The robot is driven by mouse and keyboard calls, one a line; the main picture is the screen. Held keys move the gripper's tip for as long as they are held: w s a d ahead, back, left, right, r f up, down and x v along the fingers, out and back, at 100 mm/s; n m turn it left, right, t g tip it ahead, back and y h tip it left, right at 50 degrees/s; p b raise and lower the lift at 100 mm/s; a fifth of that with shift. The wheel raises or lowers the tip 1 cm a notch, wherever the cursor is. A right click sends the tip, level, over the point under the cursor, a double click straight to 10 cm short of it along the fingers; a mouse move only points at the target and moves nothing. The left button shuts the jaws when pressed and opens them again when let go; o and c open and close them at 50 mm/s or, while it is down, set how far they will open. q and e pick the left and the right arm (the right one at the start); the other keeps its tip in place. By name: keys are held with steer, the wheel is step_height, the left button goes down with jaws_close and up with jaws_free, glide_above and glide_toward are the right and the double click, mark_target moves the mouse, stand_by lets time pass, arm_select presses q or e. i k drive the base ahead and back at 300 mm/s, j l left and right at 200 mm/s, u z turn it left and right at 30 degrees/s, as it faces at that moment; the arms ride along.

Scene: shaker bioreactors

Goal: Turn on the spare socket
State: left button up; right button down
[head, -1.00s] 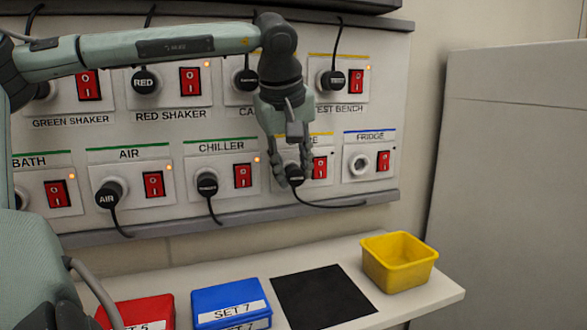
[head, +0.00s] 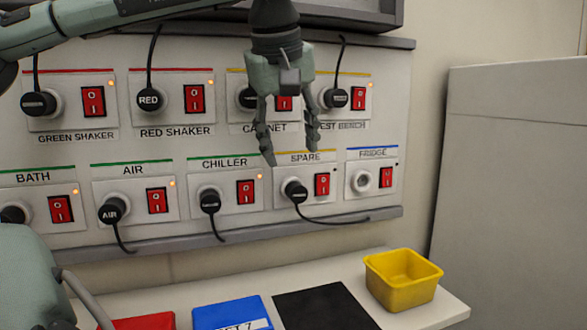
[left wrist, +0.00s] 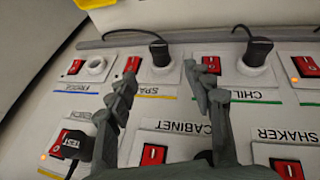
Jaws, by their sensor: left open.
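The spare socket (head: 306,157) is in the lower row of the wall panel, between chiller and fridge. A black plug (head: 296,191) sits in it, its cable trailing right. Its red rocker switch (head: 322,184) is right of the plug; I see no orange glow at its lamp. My left gripper (head: 290,150) is open and empty, pointing down in front of the panel, above the plug and clear of it. In the left wrist view the panel is upside down, and the spare plug (left wrist: 160,52) and switch (left wrist: 132,65) show beyond the spread fingers. My right gripper is not in view.
The fridge socket (head: 362,181) is empty; the chiller plug (head: 210,201) is in its socket, lamp lit. Below, a shelf holds a yellow bin (head: 402,280), a black mat (head: 325,308) and a blue box (head: 232,313). A large grey cabinet (head: 515,190) stands at right.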

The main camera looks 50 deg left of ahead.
mark_target(323, 185)
steer(key=k+l, duration=0.35)
steer(key=l, duration=0.15)
steer(key=k+l, duration=0.35)
steer(key=l, duration=0.2)
